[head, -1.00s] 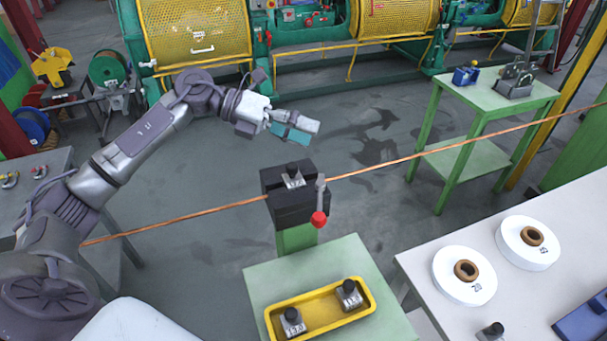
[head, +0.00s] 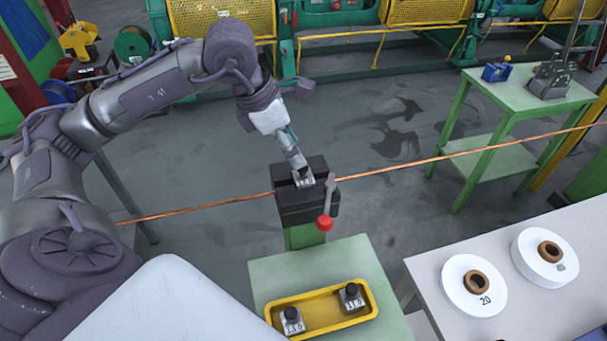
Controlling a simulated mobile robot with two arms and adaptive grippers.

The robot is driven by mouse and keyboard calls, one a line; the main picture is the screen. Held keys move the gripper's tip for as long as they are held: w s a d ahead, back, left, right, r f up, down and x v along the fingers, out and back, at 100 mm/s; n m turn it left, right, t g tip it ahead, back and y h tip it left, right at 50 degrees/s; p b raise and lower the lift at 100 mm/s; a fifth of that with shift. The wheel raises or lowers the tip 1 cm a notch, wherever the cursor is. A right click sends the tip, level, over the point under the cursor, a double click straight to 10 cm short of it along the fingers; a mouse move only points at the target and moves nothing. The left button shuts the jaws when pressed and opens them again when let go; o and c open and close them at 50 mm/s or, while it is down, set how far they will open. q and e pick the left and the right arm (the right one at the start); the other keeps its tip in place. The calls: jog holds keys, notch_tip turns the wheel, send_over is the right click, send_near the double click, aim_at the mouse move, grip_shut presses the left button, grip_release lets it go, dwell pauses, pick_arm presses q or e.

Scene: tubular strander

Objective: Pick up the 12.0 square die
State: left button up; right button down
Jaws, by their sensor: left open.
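A small square metal die (head: 306,182) with a number on its front sits in the slot on top of the black die holder (head: 310,208); I cannot read the number surely. My left gripper (head: 298,164) points down right at this die and hides its dark top knob. It is open, with its fingers at the knob; contact is not clear. Two more square dies with black knobs, a left one (head: 292,325) and a right one (head: 352,299), stand in the yellow tray (head: 322,312). Their labels are too small to read surely. My right gripper is not in view.
A copper wire (head: 420,162) runs across through the holder. A red-knobbed lever (head: 325,222) stands at the holder's right front. The tray lies on a green stand (head: 280,260). White reels (head: 473,287) lie on the right table.

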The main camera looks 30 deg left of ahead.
aim_at(304, 177)
pick_arm(q)
jog(key=shift+w+d+f+p, duration=0.2)
jog(key=shift+f+p, duration=0.15)
jog(key=shift+f, duration=0.15)
jog(key=p+x, duration=0.2)
jog(key=x, duration=0.2)
jog(key=shift+w+a+f, duration=0.1)
jog(key=shift+a+f, duration=0.1)
jog(key=shift+w+f, duration=0.1)
jog(key=shift+f, duration=0.1)
grip_shut()
jog(key=shift+r, duration=0.1)
